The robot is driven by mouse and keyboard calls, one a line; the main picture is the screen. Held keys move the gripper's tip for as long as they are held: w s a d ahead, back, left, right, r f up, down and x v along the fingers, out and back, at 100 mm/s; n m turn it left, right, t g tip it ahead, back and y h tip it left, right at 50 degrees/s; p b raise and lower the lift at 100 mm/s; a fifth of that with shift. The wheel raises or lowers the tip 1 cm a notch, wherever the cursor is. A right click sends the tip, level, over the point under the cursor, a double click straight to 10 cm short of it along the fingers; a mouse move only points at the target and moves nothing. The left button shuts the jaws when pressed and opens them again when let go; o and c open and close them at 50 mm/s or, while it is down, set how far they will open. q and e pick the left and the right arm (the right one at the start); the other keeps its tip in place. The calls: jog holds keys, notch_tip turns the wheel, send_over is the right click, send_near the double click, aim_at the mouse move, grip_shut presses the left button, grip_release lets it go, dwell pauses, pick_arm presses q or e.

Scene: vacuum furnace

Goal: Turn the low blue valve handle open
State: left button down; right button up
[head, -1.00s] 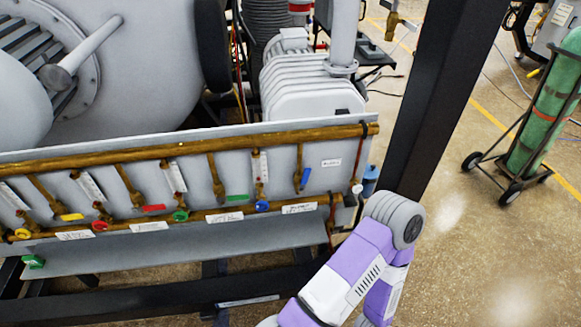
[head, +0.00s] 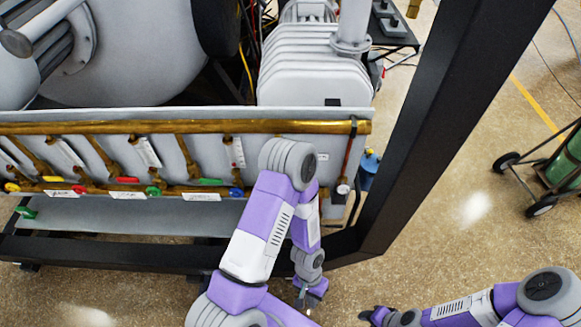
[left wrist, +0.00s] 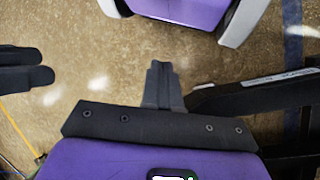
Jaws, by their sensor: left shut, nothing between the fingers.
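The low blue round valve handle (head: 236,191) sits on the lower brass pipe of the manifold, just left of my left arm. A blue lever on the rightmost branch is hidden behind that arm. My left gripper (head: 303,299) hangs below and right of the round handle, over the floor and well apart from the valves. In the left wrist view it (left wrist: 162,84) is shut and empty, pointing at the floor. My right gripper (head: 368,315) is low in the head view, right of the left one; its finger gap is unclear.
Green (head: 153,191), red (head: 128,181) and yellow (head: 53,179) handles line the manifold left of the blue one. A black frame post (head: 450,110) rises right of the panel, joined to a low black beam (head: 120,250). A green cylinder cart stands far right; floor between is clear.

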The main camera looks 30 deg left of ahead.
pick_arm(q)
jog(key=w+a+r+m+y+p, duration=0.1)
jog(key=w+a+r+m+y, duration=0.3)
jog(key=y, duration=0.3)
jog(key=w+a+r+m+y+p, duration=0.1)
jog(key=w+a+r+y, duration=0.3)
jog(key=a+r+y, duration=0.25)
jog(key=w+d+r+t+y+p, duration=0.1)
jog(key=w+d+r+t+y, duration=0.3)
jog(key=r, duration=0.5)
jog(key=w+d+r+t+y, duration=0.2)
jog(key=w+r+t+y, duration=0.25)
jog(key=w+r, duration=0.35)
jog(key=s+a+r, duration=0.1)
jog(key=a+r, duration=0.2)
jog(key=a, duration=0.9)
jog(key=shift+a+r+g+y, duration=0.15)
jog(key=shift+a+g+y, duration=0.15)
jog(key=shift+g, duration=0.15)
jog(key=shift+s, duration=0.1)
jog(key=shift+d+r, duration=0.1)
